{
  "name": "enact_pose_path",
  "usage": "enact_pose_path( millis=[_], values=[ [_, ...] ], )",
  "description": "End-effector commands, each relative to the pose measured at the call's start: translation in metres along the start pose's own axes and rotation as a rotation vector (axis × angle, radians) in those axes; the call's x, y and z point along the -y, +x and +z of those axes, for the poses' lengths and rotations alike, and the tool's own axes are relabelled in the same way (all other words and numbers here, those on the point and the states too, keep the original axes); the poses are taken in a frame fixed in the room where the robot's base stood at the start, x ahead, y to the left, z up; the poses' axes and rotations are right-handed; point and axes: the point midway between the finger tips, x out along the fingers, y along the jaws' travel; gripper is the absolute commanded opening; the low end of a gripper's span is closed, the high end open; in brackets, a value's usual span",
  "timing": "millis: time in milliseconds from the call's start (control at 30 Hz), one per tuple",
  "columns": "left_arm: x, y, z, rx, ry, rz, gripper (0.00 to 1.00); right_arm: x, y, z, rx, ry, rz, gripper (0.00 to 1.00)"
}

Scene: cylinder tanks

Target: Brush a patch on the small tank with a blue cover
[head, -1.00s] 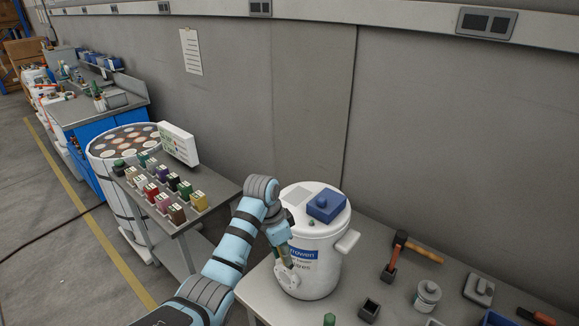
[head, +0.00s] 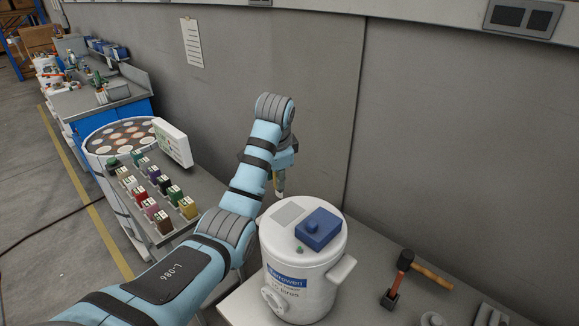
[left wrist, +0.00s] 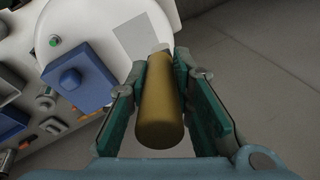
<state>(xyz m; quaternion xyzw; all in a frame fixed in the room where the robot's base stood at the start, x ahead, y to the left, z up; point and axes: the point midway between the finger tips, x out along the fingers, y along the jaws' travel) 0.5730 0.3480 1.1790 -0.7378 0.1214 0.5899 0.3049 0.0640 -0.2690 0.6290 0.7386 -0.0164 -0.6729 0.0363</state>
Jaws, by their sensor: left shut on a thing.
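The small white tank (head: 308,287) stands on a bench, with a blue cover (head: 320,231) on its lid. A flat grey square patch (head: 288,213) lies on the lid beside the cover. In the left wrist view I see the patch (left wrist: 136,38) and the blue cover (left wrist: 80,82). My left gripper (head: 279,178) is shut on a brush, whose yellowish handle (left wrist: 160,115) points away from the wrist camera. The brush's pale tip (head: 279,194) is near the lid's far left edge, close to the patch; I cannot tell whether it touches. My right gripper is not in view.
A hammer (head: 425,271) lies right of the tank. A cart of coloured bottles (head: 150,208) and a large round tank (head: 118,142) stand to the left. A grey wall (head: 440,130) rises close behind the tank.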

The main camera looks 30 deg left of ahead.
Motion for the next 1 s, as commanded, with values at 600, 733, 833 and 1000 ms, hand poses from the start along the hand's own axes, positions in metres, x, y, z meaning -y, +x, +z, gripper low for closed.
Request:
enact_pose_path(
  millis=[600,733,833,1000],
  values=[
    [-0.012,0.029,0.001,-0.001,-0.005,0.002,0.0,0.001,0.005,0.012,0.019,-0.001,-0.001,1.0],
    [-0.017,0.043,0.004,0.0,-0.007,0.002,0.0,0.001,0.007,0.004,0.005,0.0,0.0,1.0],
    [-0.018,0.05,0.004,-0.002,-0.008,0.001,0.0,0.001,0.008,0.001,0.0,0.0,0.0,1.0],
    [-0.019,0.052,0.005,-0.002,-0.008,0.001,0.0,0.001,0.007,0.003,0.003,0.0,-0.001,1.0]
  ],
)
